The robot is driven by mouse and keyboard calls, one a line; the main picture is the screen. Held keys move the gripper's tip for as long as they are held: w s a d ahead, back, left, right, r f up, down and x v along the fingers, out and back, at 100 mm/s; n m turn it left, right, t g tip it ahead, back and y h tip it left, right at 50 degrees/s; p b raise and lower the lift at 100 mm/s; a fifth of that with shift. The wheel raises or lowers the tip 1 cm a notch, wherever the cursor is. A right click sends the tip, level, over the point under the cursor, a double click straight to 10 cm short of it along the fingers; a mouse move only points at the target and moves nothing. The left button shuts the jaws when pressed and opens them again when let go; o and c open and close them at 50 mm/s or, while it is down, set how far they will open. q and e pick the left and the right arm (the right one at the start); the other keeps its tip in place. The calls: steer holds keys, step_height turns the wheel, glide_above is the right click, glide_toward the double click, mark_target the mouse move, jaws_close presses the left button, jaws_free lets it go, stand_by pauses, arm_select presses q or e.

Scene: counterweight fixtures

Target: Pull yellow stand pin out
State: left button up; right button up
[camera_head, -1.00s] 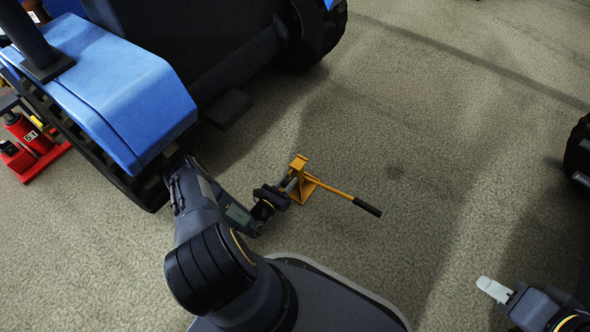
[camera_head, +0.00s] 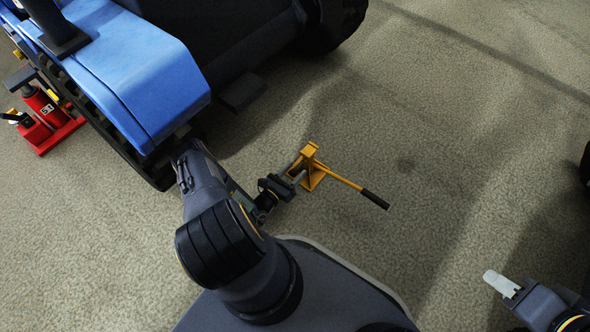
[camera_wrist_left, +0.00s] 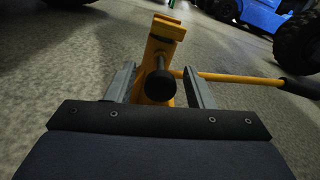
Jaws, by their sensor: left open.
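The yellow stand (camera_head: 311,170) is on the floor, with a yellow bar (camera_head: 340,181) ending in a black grip (camera_head: 375,199) reaching to the right. In the left wrist view the stand's upright (camera_wrist_left: 165,42) is straight ahead. A pin with a round black knob (camera_wrist_left: 161,85) points from it toward my wrist. My left gripper (camera_head: 298,175) is at the stand's near left side. Its two fingers (camera_wrist_left: 159,76) are apart, one on each side of the knob, with visible gaps. My right gripper (camera_head: 498,283) is far off at lower right, its jaw opening unclear.
A blue tracked vehicle (camera_head: 140,70) stands at upper left, close to my left arm. A red jack (camera_head: 45,118) is at the far left. Dark wheels show at the top and right edge. The floor right of the stand is clear.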

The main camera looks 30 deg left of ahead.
mark_target(291, 175)
arm_select(q)
steer(key=s, duration=0.2)
steer(key=s+p, duration=0.1)
steer(key=s, duration=0.3)
steer(key=shift+s+a+p, duration=0.3)
steer(key=shift+s+p, duration=0.05)
steer(key=shift+s, duration=0.05)
